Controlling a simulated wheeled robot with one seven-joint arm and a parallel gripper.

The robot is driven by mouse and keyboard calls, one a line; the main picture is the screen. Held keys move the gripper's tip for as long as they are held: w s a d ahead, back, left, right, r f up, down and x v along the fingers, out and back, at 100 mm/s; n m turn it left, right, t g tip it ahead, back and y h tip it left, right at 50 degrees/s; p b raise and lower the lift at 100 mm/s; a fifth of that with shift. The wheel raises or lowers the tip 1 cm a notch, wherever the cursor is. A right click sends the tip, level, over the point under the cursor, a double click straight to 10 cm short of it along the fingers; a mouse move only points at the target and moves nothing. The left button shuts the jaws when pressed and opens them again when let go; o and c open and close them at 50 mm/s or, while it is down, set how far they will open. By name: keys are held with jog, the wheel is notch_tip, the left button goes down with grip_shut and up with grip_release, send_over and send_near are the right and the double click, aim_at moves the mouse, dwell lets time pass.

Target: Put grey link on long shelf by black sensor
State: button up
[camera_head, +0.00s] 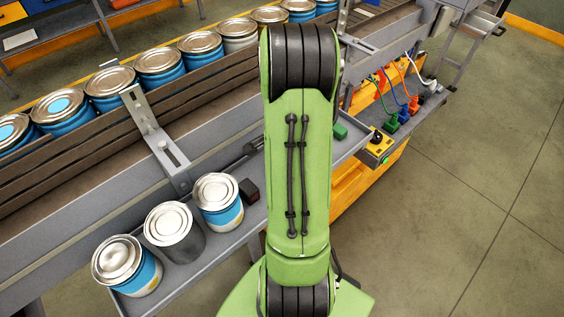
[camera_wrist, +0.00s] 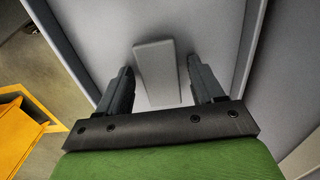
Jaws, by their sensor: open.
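In the wrist view a flat grey link (camera_wrist: 155,82) lies on a grey surface. My gripper (camera_wrist: 160,66) is open, with one dark finger on each side of the link and gaps visible between. I cannot tell how high the fingers are above the surface. In the head view my green arm hides the gripper and the link. The long shelf (camera_head: 222,243) runs along the conveyor's near side.
Several cans, including a blue-labelled one (camera_head: 218,200), stand on the shelf left of the sensor. More cans line the conveyor (camera_head: 110,135) behind. A green block (camera_head: 340,131) and a yellow button box (camera_head: 379,143) are right of my arm. Floor at right is clear.

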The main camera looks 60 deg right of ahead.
notch_tip(320, 180, up, 12)
jog(key=p, duration=0.2)
jog(key=w+a+r+n+t+h, duration=0.1)
jog(key=w+a+r+n, duration=0.2)
jog(key=a+r+n, duration=0.55)
jog(key=s+a+n+t, duration=0.1)
jog(key=s+a+n, duration=0.1)
jog(key=a+n, duration=0.2)
jog(key=s+a+r+n+t, duration=0.1)
jog(key=s+a+n+t, duration=0.1)
jog(key=a, duration=0.6)
jog(key=s+a+r+n+t+y, duration=0.1)
jog(key=s+a+n, duration=0.3)
jog(key=a+n, duration=0.2)
jog(key=shift+s+a+t, duration=0.15)
jog(key=shift+t, duration=0.15)
